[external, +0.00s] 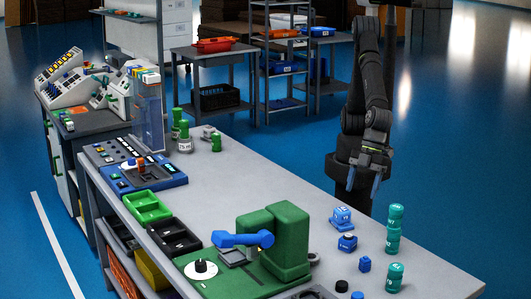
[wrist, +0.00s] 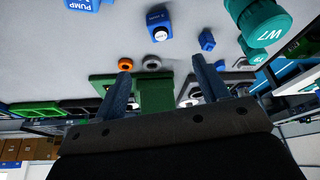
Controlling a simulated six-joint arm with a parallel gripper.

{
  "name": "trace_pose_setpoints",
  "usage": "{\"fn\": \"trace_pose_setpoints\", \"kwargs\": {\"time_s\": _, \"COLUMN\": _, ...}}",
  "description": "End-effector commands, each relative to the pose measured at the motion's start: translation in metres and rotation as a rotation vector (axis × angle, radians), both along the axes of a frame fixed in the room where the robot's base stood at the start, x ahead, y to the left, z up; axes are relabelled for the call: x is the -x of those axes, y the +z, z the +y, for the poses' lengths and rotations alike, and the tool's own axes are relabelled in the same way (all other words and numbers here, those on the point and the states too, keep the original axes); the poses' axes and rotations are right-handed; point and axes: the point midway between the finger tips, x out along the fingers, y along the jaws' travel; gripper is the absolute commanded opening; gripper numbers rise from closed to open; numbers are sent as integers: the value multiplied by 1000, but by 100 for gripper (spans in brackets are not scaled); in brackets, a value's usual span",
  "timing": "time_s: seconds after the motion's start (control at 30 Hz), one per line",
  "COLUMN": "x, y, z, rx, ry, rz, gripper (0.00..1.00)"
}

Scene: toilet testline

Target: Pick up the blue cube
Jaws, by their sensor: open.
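A small blue cube-like block (external: 364,265) stands on the grey table near its right end. In the wrist view a small blue block (wrist: 207,41), apparently the same one, is at the upper right. My gripper (external: 364,181) is open and empty, above and behind the blue pieces in the external view, with blue fingers pointing down. In the wrist view my gripper (wrist: 160,64) shows its two fingers wide apart with nothing held between them.
The table's middle (external: 235,185) is mostly clear.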

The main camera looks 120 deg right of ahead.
Motion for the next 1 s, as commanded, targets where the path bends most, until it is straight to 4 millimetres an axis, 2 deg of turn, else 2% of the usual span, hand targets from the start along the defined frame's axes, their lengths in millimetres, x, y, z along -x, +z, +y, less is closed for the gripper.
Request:
{"fn": "trace_pose_setpoints", "kwargs": {"time_s": 0.53, "x": -36, "y": -92, "z": 11, "rx": 3, "ry": -1, "rz": 2, "gripper": 67}}
{"fn": "trace_pose_setpoints", "kwargs": {"time_s": 0.67, "x": -41, "y": -105, "z": 13, "rx": 1, "ry": 0, "rz": 1, "gripper": 67}}
{"fn": "trace_pose_setpoints", "kwargs": {"time_s": 0.87, "x": -45, "y": -114, "z": 14, "rx": 1, "ry": 0, "rz": 1, "gripper": 67}}
{"fn": "trace_pose_setpoints", "kwargs": {"time_s": 1.0, "x": -51, "y": -131, "z": 16, "rx": 2, "ry": -1, "rz": 1, "gripper": 67}}
